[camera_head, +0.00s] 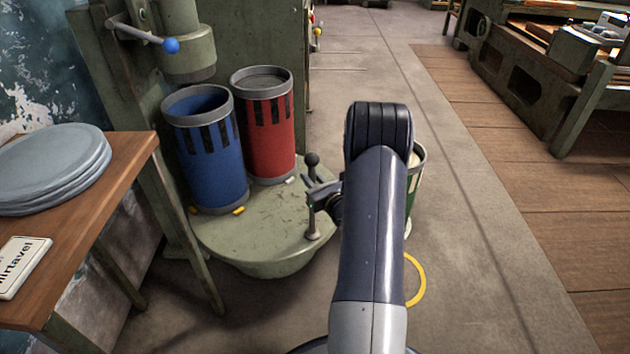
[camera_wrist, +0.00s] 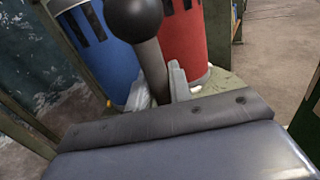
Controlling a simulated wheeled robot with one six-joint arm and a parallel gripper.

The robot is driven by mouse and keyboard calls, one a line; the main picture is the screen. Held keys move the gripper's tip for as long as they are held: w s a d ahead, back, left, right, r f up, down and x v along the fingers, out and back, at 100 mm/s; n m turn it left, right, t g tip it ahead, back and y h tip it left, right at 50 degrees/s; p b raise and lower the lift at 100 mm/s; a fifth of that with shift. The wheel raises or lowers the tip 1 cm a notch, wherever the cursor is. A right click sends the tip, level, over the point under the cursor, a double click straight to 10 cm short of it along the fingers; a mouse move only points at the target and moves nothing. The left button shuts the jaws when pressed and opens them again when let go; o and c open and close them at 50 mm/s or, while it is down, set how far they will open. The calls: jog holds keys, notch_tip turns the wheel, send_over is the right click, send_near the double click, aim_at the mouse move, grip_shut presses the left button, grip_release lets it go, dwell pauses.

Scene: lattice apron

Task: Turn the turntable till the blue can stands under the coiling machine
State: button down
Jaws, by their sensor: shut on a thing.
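The round green turntable (camera_head: 265,235) carries the blue can (camera_head: 212,165) at its left and the red can (camera_head: 268,135) behind and right of it. Both stand upright. The coiling machine's (camera_head: 187,45) cylindrical head hangs just behind the blue can's rim in the picture; I cannot tell if they line up exactly. My gripper (camera_head: 318,192) is shut on the turntable's upright handle (camera_head: 313,220), below its black knob (camera_head: 312,159). In the wrist view the handle (camera_wrist: 152,65) stands between my fingers (camera_wrist: 157,93), with the blue can (camera_wrist: 105,55) and red can (camera_wrist: 185,45) behind.
A wooden table (camera_head: 115,190) with grey plates (camera_head: 55,165) and a name card (camera_head: 20,262) is at left. A green can (camera_head: 414,180) is partly hidden behind my arm. A yellow ring (camera_head: 418,285) lies on the floor. A workbench (camera_head: 530,90) stands at far right; floor between is clear.

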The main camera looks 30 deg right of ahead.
jog(key=shift+a+f, duration=0.1)
jog(key=shift+a, duration=0.15)
jog(key=c, duration=1.3)
grip_release()
jog(key=shift+a, duration=0.1)
jog(key=shift+c, duration=0.2)
jog(key=shift+s, duration=0.1)
jog(key=s+p, duration=0.2)
jog(key=s, duration=0.8)
jog(key=shift+s+p, duration=0.3)
jog(key=shift+s, duration=0.05)
jog(key=shift+w, duration=0.15)
